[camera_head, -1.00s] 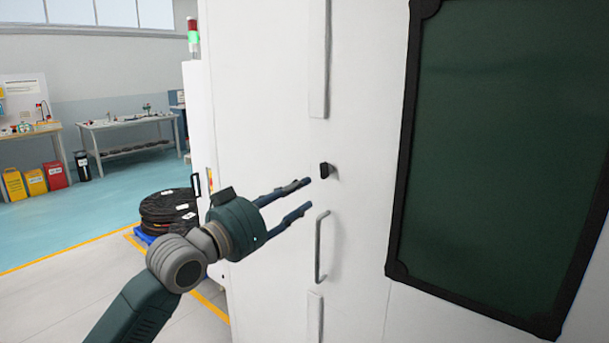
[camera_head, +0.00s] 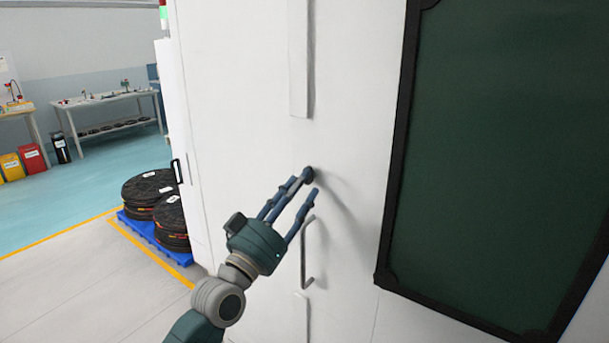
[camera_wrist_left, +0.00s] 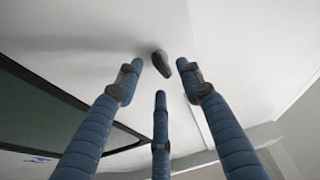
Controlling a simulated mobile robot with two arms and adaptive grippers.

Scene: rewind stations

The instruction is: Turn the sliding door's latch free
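The latch (camera_head: 308,173) is a small dark knob on the white sliding door (camera_head: 250,110), partly hidden by my fingertips in the head view. In the left wrist view the latch (camera_wrist_left: 160,63) sticks out from the white surface, tilted, between the two upper fingertips. My left gripper (camera_head: 307,186) reaches up to it from the lower left. Its blue fingers (camera_wrist_left: 160,75) are spread around the latch with gaps visible in the wrist view, so it is open. Whether any finger touches the latch I cannot tell. My right gripper is not in view.
A grey bar handle (camera_head: 304,255) sits on the door just below the latch, close to my fingers. A dark framed window (camera_head: 490,160) is to the right. Black reels on a blue pallet (camera_head: 160,236) stand on the floor at left, with a workbench (camera_head: 110,98) behind.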

